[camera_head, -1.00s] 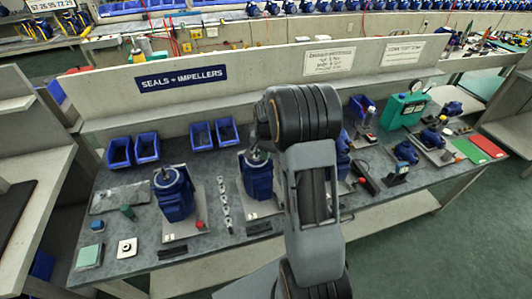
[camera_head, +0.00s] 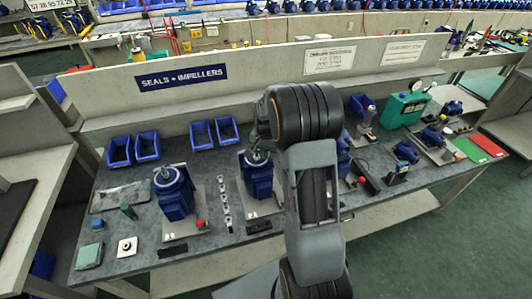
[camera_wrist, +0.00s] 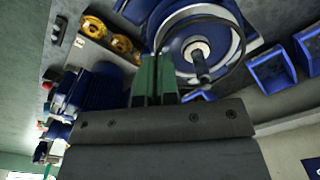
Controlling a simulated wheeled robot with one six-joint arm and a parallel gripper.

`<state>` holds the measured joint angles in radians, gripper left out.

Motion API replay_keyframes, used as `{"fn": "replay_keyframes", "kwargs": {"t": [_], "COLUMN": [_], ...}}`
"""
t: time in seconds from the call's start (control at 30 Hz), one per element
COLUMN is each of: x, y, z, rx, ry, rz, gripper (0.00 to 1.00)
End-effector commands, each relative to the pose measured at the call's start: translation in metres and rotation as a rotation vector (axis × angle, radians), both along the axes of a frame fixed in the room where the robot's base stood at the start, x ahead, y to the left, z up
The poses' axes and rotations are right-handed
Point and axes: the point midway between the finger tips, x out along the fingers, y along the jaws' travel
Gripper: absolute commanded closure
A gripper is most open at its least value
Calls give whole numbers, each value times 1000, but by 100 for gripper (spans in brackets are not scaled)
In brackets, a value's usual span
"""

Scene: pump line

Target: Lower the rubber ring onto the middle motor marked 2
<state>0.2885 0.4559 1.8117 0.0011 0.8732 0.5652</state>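The rubber ring (camera_wrist: 242,47) is a thin dark loop in the wrist view. My gripper (camera_wrist: 157,62) has green fingers, close together and shut on the ring's left edge. The loop shows in front of the top of a blue motor (camera_wrist: 222,18), around its pale hub and shaft in the picture. I cannot tell whether the ring touches the motor. In the head view the middle motor (camera_head: 257,181) stands upright on a light plate, partly behind my arm. The ring is not discernible there, and my arm hides most of the gripper.
A left motor (camera_head: 176,197) stands on its own plate with a red button (camera_head: 200,224). Another motor (camera_head: 343,160) is mostly hidden behind my arm. Blue bins (camera_head: 119,153) line the back. A row of small parts (camera_head: 224,204) lies between the left and middle motors.

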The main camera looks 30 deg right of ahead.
Motion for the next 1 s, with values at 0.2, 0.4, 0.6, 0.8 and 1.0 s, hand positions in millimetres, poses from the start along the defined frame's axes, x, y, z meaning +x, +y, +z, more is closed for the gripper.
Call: {"fn": "replay_keyframes", "kwargs": {"t": [0.2,0.4,0.6,0.8,1.0], "x": [0,0,0,0,0], "y": [0,0,0,0,0], "z": [0,-1,-3,-5,-7], "rx": [0,0,0,0,0], "ry": [0,0,0,0,0], "rz": [0,0,0,0,0], "gripper": [100,100,100,100,100]}}
